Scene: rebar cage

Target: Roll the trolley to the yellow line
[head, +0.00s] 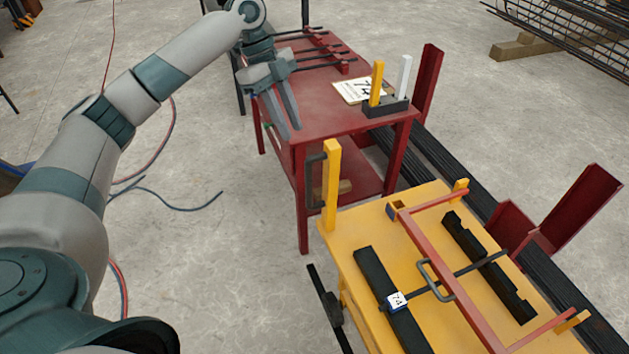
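A yellow table-like frame with an upright yellow post (331,185) and a black handle (313,182) at its left corner looks like the trolley (350,235); it stands at the lower right. Its top carries a red frame (452,285), black notched blocks (488,265) and a bent dark bar tagged 74. Its lower part is mostly out of view. My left gripper (291,132) is at the left edge of the red table, apart from the handle, with its two fingers pointing down, spread and apparently empty. My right gripper is not in view. I see no yellow line on the floor.
A red table (340,118) stands directly behind the trolley, carrying dark rods, a paper sheet (358,90) and a block with yellow and white posts. Long dark bars (445,160) lie to the right. Hoses cross the left floor (200,255), which is otherwise largely clear.

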